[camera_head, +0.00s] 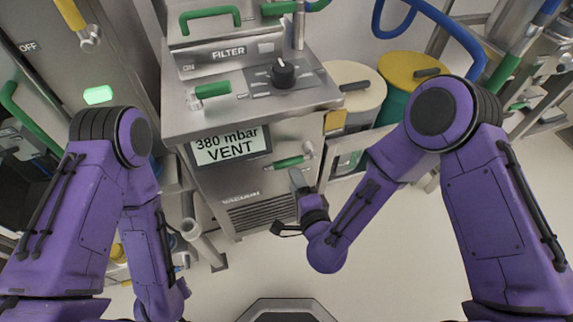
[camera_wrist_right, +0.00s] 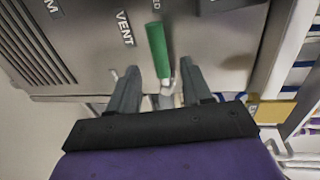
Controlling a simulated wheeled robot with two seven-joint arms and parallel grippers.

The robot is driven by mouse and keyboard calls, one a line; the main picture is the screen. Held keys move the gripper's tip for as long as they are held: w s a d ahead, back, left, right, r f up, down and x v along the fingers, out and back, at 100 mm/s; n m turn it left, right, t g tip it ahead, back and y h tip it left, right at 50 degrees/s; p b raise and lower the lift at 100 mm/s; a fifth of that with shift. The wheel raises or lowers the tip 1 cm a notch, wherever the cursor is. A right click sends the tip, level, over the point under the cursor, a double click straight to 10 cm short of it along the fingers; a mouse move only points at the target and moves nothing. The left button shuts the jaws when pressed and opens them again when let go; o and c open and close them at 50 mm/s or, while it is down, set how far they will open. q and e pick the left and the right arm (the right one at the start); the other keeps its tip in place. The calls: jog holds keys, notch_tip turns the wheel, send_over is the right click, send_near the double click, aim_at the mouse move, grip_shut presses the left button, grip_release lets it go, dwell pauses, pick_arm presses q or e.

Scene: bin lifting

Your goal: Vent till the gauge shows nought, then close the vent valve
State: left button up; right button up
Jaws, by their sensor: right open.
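The gauge display (camera_head: 230,145) on the steel cabinet reads "380 mbar VENT". The green-handled vent valve (camera_head: 288,163) sits right of and below it, its handle lying nearly level in the head view with its metal pivot at the right end. My right gripper (camera_head: 297,175) is just below the handle. In the right wrist view the green handle (camera_wrist_right: 157,50) points away from the gripper, and the open fingers (camera_wrist_right: 160,75) stand on either side of its metal pivot end. I cannot tell whether they touch it. My left gripper is out of view; only the left arm shows.
Above the display are another green handle (camera_head: 212,90) and a black rotary knob (camera_head: 284,73) on the cabinet top. Yellow-lidded (camera_head: 408,70) and cream-lidded (camera_head: 352,85) drums stand to the right. The pale floor (camera_head: 400,240) in front is clear.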

aim_at(289, 166)
jog(key=x, duration=0.8)
jog(key=shift+w+f, duration=0.15)
jog(key=shift+w, duration=0.2)
grip_shut()
